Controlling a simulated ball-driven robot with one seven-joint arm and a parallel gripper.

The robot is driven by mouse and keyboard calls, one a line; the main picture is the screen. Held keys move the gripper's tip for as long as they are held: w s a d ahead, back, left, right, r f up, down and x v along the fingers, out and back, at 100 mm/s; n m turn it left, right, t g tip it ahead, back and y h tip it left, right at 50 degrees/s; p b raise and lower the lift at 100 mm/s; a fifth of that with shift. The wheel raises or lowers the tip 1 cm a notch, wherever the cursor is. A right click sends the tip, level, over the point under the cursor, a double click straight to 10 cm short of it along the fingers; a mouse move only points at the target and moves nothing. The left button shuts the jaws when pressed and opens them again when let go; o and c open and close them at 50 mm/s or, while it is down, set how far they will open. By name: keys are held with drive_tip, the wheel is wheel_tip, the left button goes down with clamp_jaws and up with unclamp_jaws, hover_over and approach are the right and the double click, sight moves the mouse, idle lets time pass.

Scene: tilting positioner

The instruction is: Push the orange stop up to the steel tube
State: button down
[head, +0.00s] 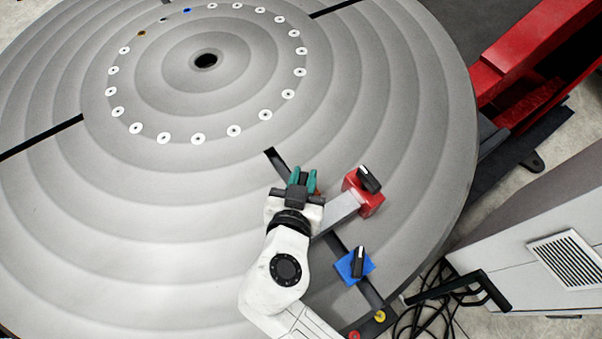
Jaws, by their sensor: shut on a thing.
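My gripper (303,180) is over the round grey table, at the near slot. Its teal fingers are shut on a small dark piece (303,177). I cannot tell whether that piece is part of the orange stop. A sliver of reddish orange seems to show beside the right finger, but the orange stop is not clearly visible and may be hidden under my gripper. The steel tube (343,208) is a flat-looking grey bar on the table, right of my wrist. Its upper right end meets a red block, and its lower left end is hidden behind my arm.
The red block (376,203) and a blue block (345,273) carry black knobs. The round table (200,230) has slots and a ring of white discs. A red frame (530,45) and a white cabinet (535,215) stand right. Black cables lie at lower right. The table's left is clear.

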drive_tip(key=shift+s+d, duration=0.15)
drive_tip(key=shift+s, duration=0.05)
drive_tip(key=shift+s+d, duration=0.2)
drive_tip(key=shift+s, duration=0.1)
drive_tip(key=shift+s+d, duration=0.25)
drive_tip(key=shift+s, duration=0.05)
idle(0.4)
drive_tip(key=shift+n+y, duration=0.7)
drive_tip(key=shift+y, duration=0.1)
